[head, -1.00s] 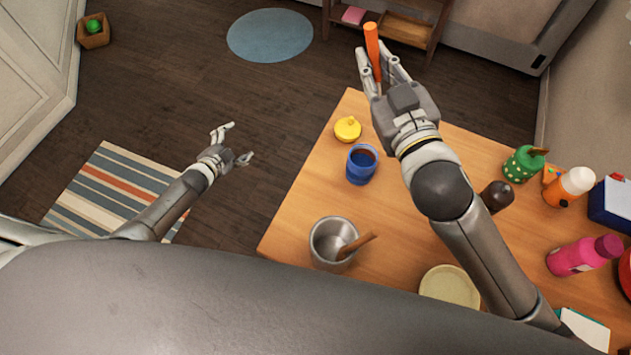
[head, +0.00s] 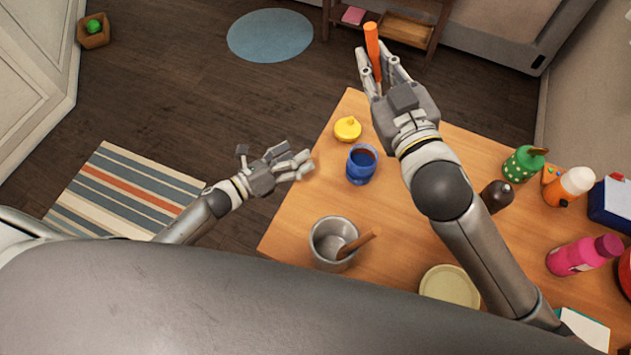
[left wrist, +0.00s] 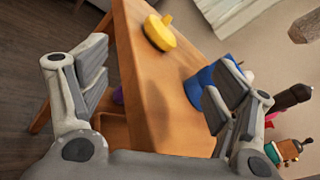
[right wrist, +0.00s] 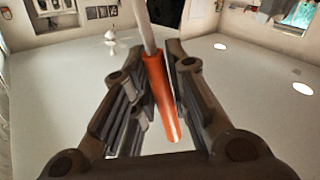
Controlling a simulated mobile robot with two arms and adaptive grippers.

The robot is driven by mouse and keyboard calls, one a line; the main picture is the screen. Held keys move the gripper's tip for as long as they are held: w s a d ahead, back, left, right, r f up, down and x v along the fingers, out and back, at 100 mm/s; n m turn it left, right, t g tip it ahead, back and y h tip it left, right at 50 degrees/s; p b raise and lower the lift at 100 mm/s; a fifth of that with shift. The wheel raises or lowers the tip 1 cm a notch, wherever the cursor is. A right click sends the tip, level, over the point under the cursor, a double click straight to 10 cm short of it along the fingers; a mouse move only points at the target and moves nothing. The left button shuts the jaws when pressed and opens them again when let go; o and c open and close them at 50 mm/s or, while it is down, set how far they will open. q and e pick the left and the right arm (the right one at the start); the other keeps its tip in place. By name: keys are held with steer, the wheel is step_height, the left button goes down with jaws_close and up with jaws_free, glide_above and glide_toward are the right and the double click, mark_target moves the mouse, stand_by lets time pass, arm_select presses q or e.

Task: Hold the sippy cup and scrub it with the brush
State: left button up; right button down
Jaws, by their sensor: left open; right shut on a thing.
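The blue sippy cup (head: 360,170) stands open near the table's left edge, with brown inside. It also shows in the left wrist view (left wrist: 197,88), partly hidden behind a finger. A yellow lid (head: 347,129) lies apart behind it, also in the left wrist view (left wrist: 158,33). My left gripper (head: 296,164) is open and empty, just left of the cup and not touching it. My right gripper (head: 372,76) is shut on the brush, raised beyond the table's far edge. The brush's orange handle (head: 371,42) shows, also in the right wrist view (right wrist: 163,95) with a pale shaft; its bristles are not visible.
A metal pot (head: 325,240) with a wooden-handled tool stands near the front edge. A pale yellow plate (head: 450,285) lies right of it. Several bottles, including a green spotted one (head: 522,165), stand at the right. The table between cup and pot is clear.

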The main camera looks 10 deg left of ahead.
mark_target(350, 168)
arm_select(q)
steer(key=s+d+r+m+h, duration=0.1)
steer(key=s+d+m, duration=0.1)
steer(key=m, duration=0.1)
steer(key=s+d+m+h, duration=0.1)
steer(key=s+d+m, duration=0.2)
steer(key=s+d+r+m+g, duration=0.1)
steer(key=s+d+m, duration=0.1)
steer(key=shift+s+d+r+m+h, duration=0.15)
steer(key=shift+r+m+h, duration=0.15)
steer(key=shift+m+h, duration=0.1)
steer(key=x, duration=1.2)
steer(key=c, duration=1.2)
